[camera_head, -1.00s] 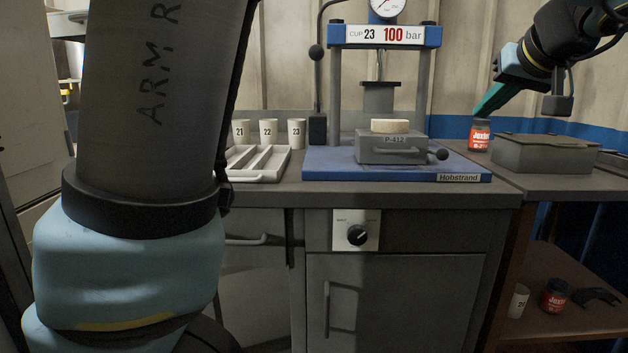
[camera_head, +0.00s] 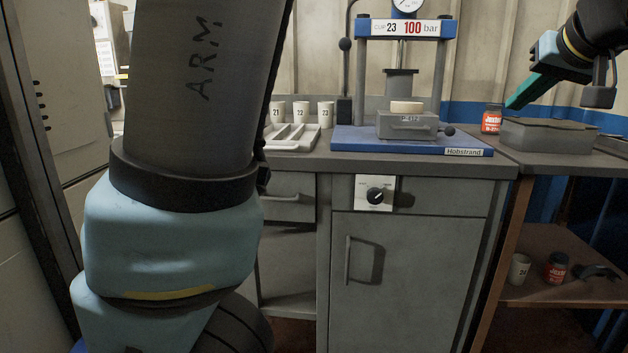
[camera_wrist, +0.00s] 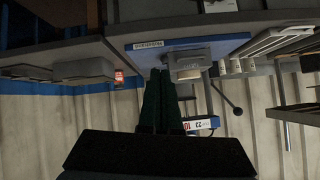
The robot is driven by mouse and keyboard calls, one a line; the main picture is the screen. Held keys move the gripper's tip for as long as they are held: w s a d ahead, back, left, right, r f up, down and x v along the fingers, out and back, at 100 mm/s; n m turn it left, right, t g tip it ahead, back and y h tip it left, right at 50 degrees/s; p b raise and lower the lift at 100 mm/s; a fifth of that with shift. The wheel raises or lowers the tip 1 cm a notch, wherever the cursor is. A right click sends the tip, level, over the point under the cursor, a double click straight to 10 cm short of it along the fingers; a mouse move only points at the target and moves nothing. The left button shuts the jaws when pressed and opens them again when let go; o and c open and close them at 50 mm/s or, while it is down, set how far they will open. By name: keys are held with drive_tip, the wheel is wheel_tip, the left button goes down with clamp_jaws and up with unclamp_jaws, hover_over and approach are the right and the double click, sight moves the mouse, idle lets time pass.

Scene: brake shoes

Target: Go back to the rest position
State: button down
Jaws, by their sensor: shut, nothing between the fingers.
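My gripper (camera_head: 512,104) is raised at the upper right of the head view, with its green fingers pointing down and left. The fingers (camera_wrist: 160,75) are together and empty in the upside-down wrist view. In the head view the tips appear close to a red jar (camera_head: 492,120) on the counter, but the wrist view shows that jar (camera_wrist: 119,78) well to the side of them. My arm's large grey and light-blue links cover the left part of the head view.
A blue press (camera_head: 462,152) stands on the grey counter with a block and pale disc under its ram. Cups 21, 22 and 23 (camera_head: 300,113) and a divided tray (camera_head: 270,145) are to its left. A grey box (camera_head: 550,137) is at right; a cup, jar and dark curved part lie on the lower shelf (camera_head: 540,292).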

drive_tip(key=w+a+f+g+y, duration=0.1)
drive_tip(key=w+a+f+g, duration=0.25)
drive_tip(key=a+f, duration=0.6)
drive_tip(key=w+a+f+g+y, duration=0.15)
drive_tip(key=w+a+f, duration=0.25)
drive_tip(key=a+f, duration=0.5)
drive_tip(key=s+a+f+n+g+h, duration=0.1)
drive_tip(key=s+a+f, duration=0.25)
drive_tip(key=a, duration=0.35)
drive_tip(key=s+a+f+n+g, duration=0.15)
drive_tip(key=a+f, duration=0.25)
drive_tip(key=a, duration=0.4)
drive_tip(key=s+a+f+g+h, duration=0.1)
drive_tip(key=s+a+f+g, duration=0.2)
drive_tip(key=a, duration=0.4)
wheel_tip(320, 180, up, 21)
drive_tip(key=t+p, duration=0.1)
drive_tip(key=p, duration=2)
drive_tip(key=shift+w+d, duration=0.2)
drive_tip(key=shift+f, duration=0.1)
